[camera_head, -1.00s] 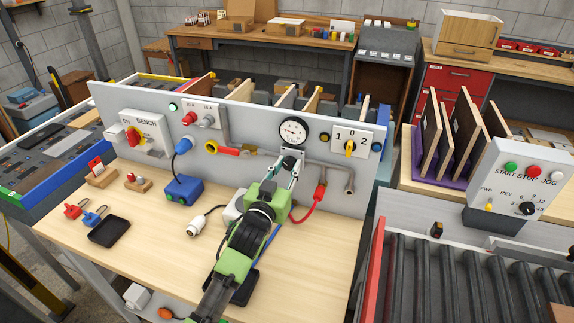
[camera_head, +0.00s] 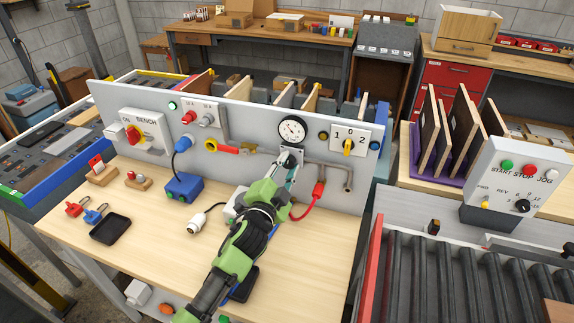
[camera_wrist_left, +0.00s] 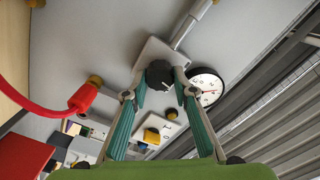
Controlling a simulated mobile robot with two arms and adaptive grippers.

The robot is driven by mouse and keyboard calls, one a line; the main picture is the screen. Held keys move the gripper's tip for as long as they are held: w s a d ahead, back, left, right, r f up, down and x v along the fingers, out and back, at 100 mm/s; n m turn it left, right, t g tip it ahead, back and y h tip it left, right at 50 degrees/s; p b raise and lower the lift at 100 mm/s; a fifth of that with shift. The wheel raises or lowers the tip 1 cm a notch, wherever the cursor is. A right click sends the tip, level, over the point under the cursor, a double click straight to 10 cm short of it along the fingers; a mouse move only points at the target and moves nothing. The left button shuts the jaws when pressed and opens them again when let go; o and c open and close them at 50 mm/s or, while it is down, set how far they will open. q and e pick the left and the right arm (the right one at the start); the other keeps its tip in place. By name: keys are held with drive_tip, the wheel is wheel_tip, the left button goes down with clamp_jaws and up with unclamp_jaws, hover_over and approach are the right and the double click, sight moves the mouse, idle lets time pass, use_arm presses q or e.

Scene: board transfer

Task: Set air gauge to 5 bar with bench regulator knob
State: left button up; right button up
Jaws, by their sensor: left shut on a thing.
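The round white air gauge (camera_head: 292,131) with a black rim is mounted on the grey bench panel. It also shows in the wrist view (camera_wrist_left: 207,87). Its needle is small and I cannot read an exact value. The dark regulator knob (camera_wrist_left: 160,75) sits on a light plate just below the gauge. My left gripper (camera_head: 289,162) reaches up to the panel and is shut on the knob, with one finger on each side in the wrist view (camera_wrist_left: 161,88). The fingers partly hide the knob in the head view. My right gripper is not in view.
A selector with a yellow handle (camera_head: 347,146) is right of the gauge. A yellow-red valve (camera_head: 220,148) and pipe are left. A red hose connector (camera_head: 318,192) hangs close to my left gripper. A blue box (camera_head: 183,187) and black tray (camera_head: 110,228) stand on the bench.

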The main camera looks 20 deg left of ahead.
use_arm(q)
drive_tip(key=m, duration=0.4)
drive_tip(key=shift+m, duration=0.3)
idle(0.3)
drive_tip(key=o, duration=1.1)
drive_tip(key=shift+f, duration=0.1)
drive_tip(key=s, duration=1.2)
drive_tip(key=shift+a, duration=0.15)
